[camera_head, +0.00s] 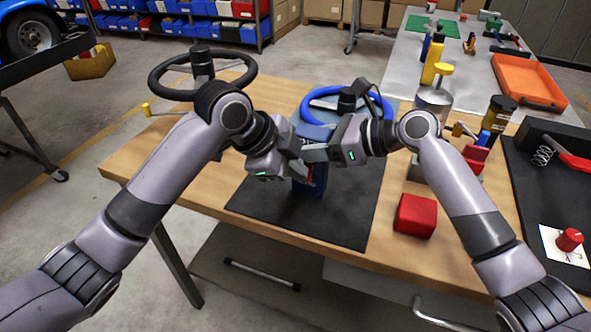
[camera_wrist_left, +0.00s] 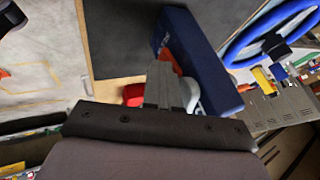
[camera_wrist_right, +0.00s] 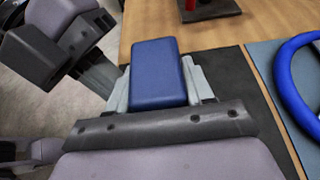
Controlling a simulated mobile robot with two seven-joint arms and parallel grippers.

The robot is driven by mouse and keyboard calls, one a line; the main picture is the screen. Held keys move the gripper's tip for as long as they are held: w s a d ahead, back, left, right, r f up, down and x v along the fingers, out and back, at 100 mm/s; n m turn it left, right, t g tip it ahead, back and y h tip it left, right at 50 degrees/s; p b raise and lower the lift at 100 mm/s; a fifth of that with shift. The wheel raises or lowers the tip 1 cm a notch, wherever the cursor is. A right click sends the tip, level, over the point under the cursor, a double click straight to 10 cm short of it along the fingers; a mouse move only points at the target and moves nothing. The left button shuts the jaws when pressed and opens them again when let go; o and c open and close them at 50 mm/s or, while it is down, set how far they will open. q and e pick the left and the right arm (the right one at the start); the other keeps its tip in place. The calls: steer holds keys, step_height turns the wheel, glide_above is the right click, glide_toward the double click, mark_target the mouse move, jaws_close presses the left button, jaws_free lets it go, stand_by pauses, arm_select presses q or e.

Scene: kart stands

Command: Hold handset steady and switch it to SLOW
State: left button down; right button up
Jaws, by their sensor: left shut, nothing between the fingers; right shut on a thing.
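The blue handset (camera_head: 308,184) stands upright over the dark mat (camera_head: 330,218) on the wooden table, partly hidden behind both grippers in the head view. My right gripper (camera_head: 318,153) is shut on the handset; in the right wrist view the blue handset (camera_wrist_right: 157,72) sits between the two fingers. My left gripper (camera_head: 296,160) is shut and empty, close beside the handset. In the left wrist view its closed fingertips (camera_wrist_left: 165,72) lie in front of the handset's side (camera_wrist_left: 205,65), near an orange-red part. I cannot tell whether they touch, nor read the switch position.
A blue steering wheel (camera_head: 382,100) lies just behind the handset, and a black steering wheel (camera_head: 165,72) stands at the back left. A red block (camera_head: 415,215) sits to the right of the mat. The front part of the mat is clear.

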arm_select(q)
steer(key=shift+s+a, duration=0.25)
steer(key=shift+s, duration=0.35)
steer(key=s+v, duration=0.2)
steer(key=v, duration=0.9)
steer(key=shift+s+a+f, duration=0.1)
steer(key=shift+a+f, duration=0.1)
steer(key=shift+s+f, duration=0.3)
steer(key=shift+f, duration=0.3)
steer(key=shift+d+f, duration=0.1)
